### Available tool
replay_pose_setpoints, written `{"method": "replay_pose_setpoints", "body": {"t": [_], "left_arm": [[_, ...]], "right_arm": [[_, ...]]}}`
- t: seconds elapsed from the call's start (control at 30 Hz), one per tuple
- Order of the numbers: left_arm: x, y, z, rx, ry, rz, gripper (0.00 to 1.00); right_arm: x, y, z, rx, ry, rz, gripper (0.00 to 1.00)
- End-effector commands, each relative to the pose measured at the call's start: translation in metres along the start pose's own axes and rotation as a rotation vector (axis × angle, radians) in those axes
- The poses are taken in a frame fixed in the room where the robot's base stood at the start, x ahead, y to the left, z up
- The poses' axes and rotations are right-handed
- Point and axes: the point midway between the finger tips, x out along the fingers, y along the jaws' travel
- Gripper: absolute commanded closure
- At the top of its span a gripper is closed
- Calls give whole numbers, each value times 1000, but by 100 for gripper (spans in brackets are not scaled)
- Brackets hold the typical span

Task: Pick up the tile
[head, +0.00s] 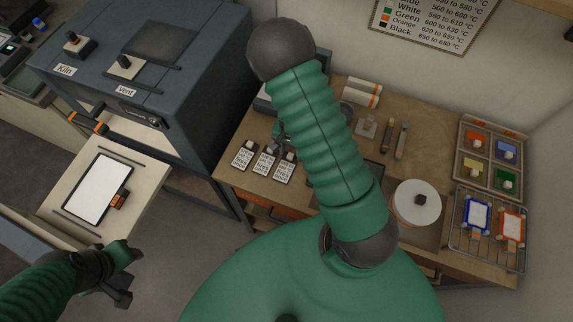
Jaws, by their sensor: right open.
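A blue-edged white tile (477,215) and an orange-edged white tile (511,227) lie on a wire rack (459,244) at the right end of the workbench. My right gripper (275,146) is small in view, open, above the bench by the labelled white cards (264,164), well left of both tiles. My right upper arm hides most of its forearm. My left gripper (121,290) is at the lower left, below the kiln's front shelf and away from the tiles; its jaws are too unclear to read.
The grey kiln (150,60) stands at the upper left. A white panel with a dark frame (98,185) lies on its front shelf. A tray of coloured paints (461,150) stands behind the rack. A round white turntable (407,208) stands left of the rack.

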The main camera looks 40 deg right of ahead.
Motion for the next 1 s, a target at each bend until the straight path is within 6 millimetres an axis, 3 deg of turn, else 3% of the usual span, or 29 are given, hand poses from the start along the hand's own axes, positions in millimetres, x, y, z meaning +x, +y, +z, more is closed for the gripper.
{"method": "replay_pose_setpoints", "body": {"t": [0.07,0.4,0.8,1.0], "left_arm": [[0,0,0,0,0,0,56],[0,0,0,0,0,0,56],[-1,0,0,0,0,0,56],[-11,0,-3,0,0,0,56]], "right_arm": [[0,0,0,-1,0,0,56],[-1,1,1,-1,1,0,100],[-2,1,0,-1,0,0,100],[-13,1,-1,-2,0,0,100]]}}
